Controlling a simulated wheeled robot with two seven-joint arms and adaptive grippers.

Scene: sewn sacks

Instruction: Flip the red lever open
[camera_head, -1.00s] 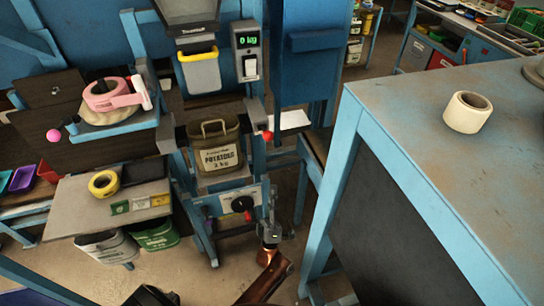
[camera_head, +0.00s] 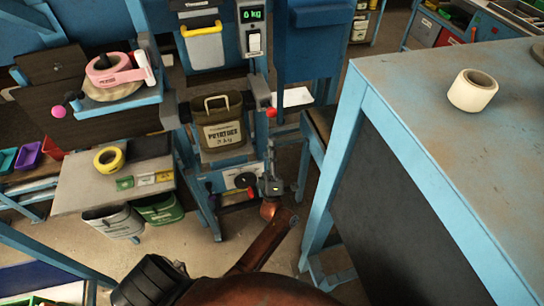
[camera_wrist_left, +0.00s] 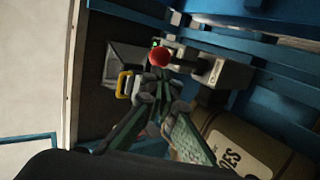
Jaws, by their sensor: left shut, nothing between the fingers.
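A lever with a red ball end (camera_head: 271,112) sticks out at the right side of the clamp that holds the sack mouth. The red ball also shows in the left wrist view (camera_wrist_left: 159,58), just beyond my fingertips. My left gripper (camera_head: 270,146) points upward below the ball, right of the sack, with its fingers shut and empty. In the left wrist view my fingers (camera_wrist_left: 157,82) converge close under the ball; I cannot tell whether they touch it. The olive potato sack (camera_head: 222,128) hangs upright in the stand. My right gripper is not in view.
A black rotary switch with a red handle (camera_head: 250,192) sits low on the stand, close to my wrist. A blue-framed table (camera_head: 420,90) with a white tape roll (camera_head: 472,91) stands at the right. The scale display (camera_head: 251,15) reads 0 kg.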

